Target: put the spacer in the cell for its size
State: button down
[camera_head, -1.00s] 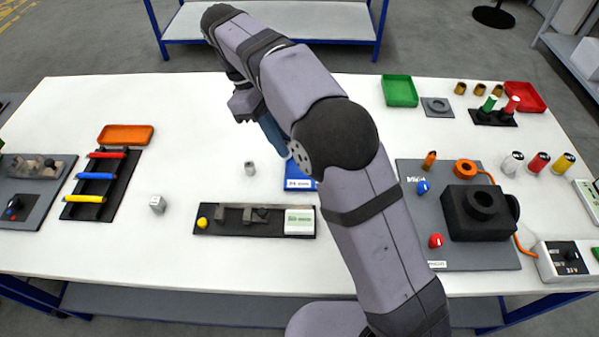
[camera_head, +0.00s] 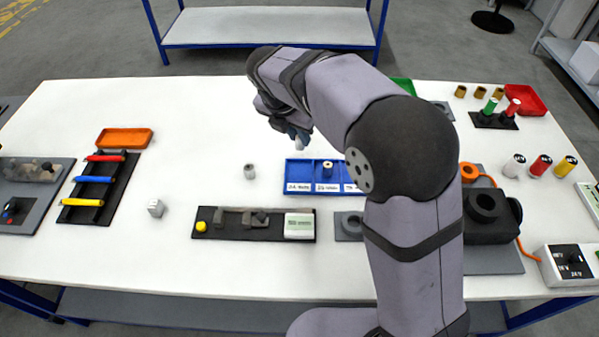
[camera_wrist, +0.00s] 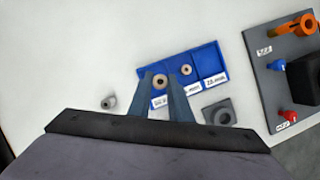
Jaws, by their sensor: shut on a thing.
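My gripper (camera_wrist: 161,82) is shut on a small ring-shaped spacer (camera_wrist: 160,81). In the head view my gripper (camera_head: 297,135) is up behind the blue tray, with the pale spacer (camera_head: 303,145) showing under its fingers. The blue tray (camera_head: 290,172) has cells in a row with white labels along its front; the print is too small to read surely. In the wrist view the held spacer appears over the left part of the blue tray (camera_wrist: 209,58). Another ring-topped spacer (camera_head: 328,168) stands in the middle cell. My arm hides the tray's right end in the head view.
A grey cylinder (camera_head: 249,171) stands left of the tray, and a pale block (camera_head: 155,208) further left. A dark fixture board (camera_head: 258,232) with a white-green box lies in front. A grey plate with a hole (camera_head: 348,228) lies front right. White table behind the tray is clear.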

jog(key=shift+n, duration=0.5)
jog(key=shift+f+p, duration=0.35)
jog(key=shift+f, duration=4.65)
jog(key=shift+f, duration=0.15)
jog(key=c, duration=1.6)
grip_release()
jog(key=shift+r, duration=0.4)
jog(key=v, duration=1.1)
jog(key=shift+s+d+r+b, duration=0.15)
jog(key=shift+s+r+b, duration=0.15)
jog(key=shift+b, duration=0.1)
